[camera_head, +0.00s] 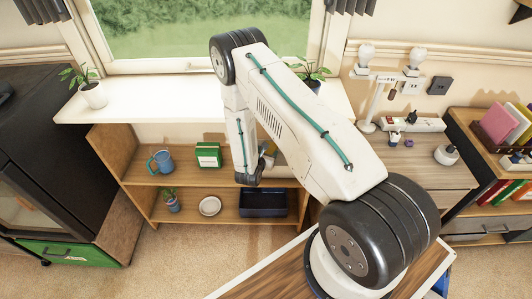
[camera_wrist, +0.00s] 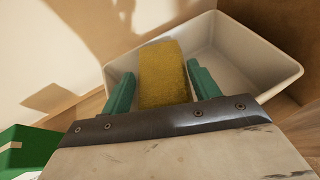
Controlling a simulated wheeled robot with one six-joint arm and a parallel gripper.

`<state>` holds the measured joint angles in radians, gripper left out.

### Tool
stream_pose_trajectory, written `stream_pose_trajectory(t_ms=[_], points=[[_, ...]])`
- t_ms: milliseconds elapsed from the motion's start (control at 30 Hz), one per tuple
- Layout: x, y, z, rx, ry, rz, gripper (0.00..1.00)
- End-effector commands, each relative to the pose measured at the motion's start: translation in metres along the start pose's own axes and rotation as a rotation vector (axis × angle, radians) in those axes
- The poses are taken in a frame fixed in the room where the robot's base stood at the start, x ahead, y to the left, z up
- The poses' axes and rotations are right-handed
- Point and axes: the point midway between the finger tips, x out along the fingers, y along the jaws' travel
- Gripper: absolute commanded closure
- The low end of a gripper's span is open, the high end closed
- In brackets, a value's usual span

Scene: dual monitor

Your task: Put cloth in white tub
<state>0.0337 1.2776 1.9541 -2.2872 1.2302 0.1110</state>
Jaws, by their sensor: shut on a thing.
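My gripper (camera_wrist: 163,80) has two green fingers, seen in the wrist view. They are shut on a yellow, rough-textured block-like piece (camera_wrist: 164,72), which I take for the cloth. The white tub (camera_wrist: 240,75) lies just beyond the fingers, its open top facing me. The cloth overlaps the tub's opening in this view; I cannot tell whether it touches the tub. In the head view my arm hides most of the gripper and tub at the shelf's upper level.
A green box (camera_head: 208,154) stands left of my gripper on the wooden shelf (camera_head: 183,175), with a blue mug (camera_head: 160,161) further left. The lower level holds a plant, a white bowl (camera_head: 210,206) and a dark blue bin (camera_head: 263,204). The white windowsill (camera_head: 150,103) overhangs the shelf.

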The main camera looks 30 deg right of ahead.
Motion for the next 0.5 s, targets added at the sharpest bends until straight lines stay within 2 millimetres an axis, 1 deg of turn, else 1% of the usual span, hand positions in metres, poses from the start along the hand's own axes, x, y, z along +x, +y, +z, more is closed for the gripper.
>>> stream_pose_trajectory(t_ms=[167,500], points=[[-0.0001,-0.0001,0.0004,0.001,0.000,0.000,0.78],[0.0036,-0.0007,-0.0090,0.000,0.000,0.000,0.78]])
